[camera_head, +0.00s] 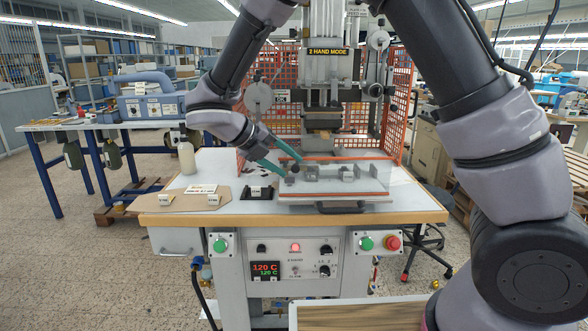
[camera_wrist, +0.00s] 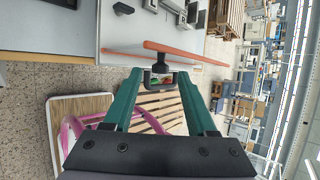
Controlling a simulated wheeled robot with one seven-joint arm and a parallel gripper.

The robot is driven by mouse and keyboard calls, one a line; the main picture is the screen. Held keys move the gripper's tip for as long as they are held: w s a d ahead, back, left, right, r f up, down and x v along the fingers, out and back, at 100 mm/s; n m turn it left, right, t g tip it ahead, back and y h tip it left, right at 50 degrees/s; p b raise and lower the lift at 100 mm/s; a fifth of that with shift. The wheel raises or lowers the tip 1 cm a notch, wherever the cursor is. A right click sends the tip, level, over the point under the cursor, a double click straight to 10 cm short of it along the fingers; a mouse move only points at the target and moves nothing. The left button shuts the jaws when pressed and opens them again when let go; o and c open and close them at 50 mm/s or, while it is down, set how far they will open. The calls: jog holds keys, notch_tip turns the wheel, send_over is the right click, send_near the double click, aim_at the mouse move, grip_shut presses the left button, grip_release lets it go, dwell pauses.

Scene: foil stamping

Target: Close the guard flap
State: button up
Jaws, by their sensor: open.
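The guard flap (camera_head: 375,180) is a clear panel with orange edge strips, low in front of the press, in the head view. Its angle is hard to judge there. In the wrist view its orange edge (camera_wrist: 195,56) runs across the top, nearly edge-on, with a black knob (camera_wrist: 160,66) on it. My gripper (camera_head: 295,164) has teal fingers and is at the left end of the flap. In the wrist view my gripper (camera_wrist: 160,76) is open, with the knob between its fingertips. Contact with the knob cannot be told.
The press head (camera_head: 322,118) stands behind the flap, between orange mesh guards (camera_head: 283,80). A white bottle (camera_head: 187,155), a brown board (camera_head: 185,197) and a black holder (camera_head: 257,193) are left on the table. A control panel (camera_head: 295,262) is below the front edge.

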jog(key=v, duration=0.7)
jog(key=s+d+r+m+g+y, duration=0.1)
jog(key=d+r+m+g+y, duration=0.2)
jog(key=d+m, duration=0.65)
jog(key=s+d+r+m+g+y, duration=0.1)
jog(key=d+r+m+y, duration=0.3)
jog(key=d+m, duration=0.5)
jog(key=s+d+r+m+t+y, duration=0.1)
jog(key=s+d+r+m+t, duration=0.2)
jog(key=m, duration=0.8)
jog(key=s+d+r+m+t+y, duration=0.2)
jog(key=s+d+m, duration=0.4)
jog(key=m, duration=0.6)
jog(key=d+r+t, duration=0.1)
jog(key=d, duration=0.1)
jog(key=shift+s+d+r+y, duration=0.2)
jog(key=shift+d+r+y, duration=0.05)
jog(key=shift+y, duration=0.05)
jog(key=shift+m, duration=0.25)
jog(key=shift+c, duration=0.3)
